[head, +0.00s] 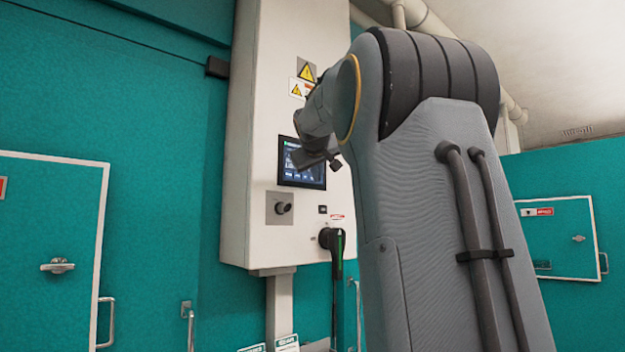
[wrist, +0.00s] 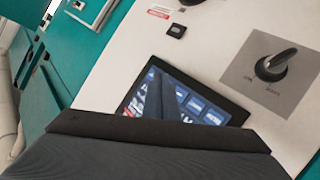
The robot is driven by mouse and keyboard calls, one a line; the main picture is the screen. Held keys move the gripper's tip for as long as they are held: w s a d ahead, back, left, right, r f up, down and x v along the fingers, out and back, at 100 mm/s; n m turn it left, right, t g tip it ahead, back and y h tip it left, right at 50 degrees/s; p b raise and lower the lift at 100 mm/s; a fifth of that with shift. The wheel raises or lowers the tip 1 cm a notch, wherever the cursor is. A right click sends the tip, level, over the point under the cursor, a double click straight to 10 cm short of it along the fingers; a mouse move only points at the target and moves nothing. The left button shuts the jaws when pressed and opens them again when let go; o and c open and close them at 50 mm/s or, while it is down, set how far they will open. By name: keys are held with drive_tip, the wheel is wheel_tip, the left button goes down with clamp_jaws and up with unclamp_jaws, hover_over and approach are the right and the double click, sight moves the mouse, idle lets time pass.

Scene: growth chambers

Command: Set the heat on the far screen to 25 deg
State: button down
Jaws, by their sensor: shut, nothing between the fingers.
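A dark touch screen (head: 291,174) with blue tiles is set in the front of a tall white control cabinet (head: 270,100). My gripper (head: 322,158) is shut and empty, in front of the screen and covering its upper right part in the head view. A narrow dark shape crosses the screen's middle there. I cannot tell whether the gripper touches the glass. The screen's text and numbers are too small to read.
Below the screen are a rotary switch (head: 283,208) on a grey plate and a black-and-green handle (head: 336,250). The switch also shows in the wrist view (wrist: 275,66). Teal walls with a left door (head: 50,230) and a right door (head: 560,235) flank the cabinet.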

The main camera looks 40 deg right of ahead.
drive_tip(key=shift+s, duration=0.1)
idle(0.3)
drive_tip(key=shift+s, duration=0.6)
drive_tip(key=s, duration=0.5)
drive_tip(key=shift+d, duration=0.25)
idle(0.6)
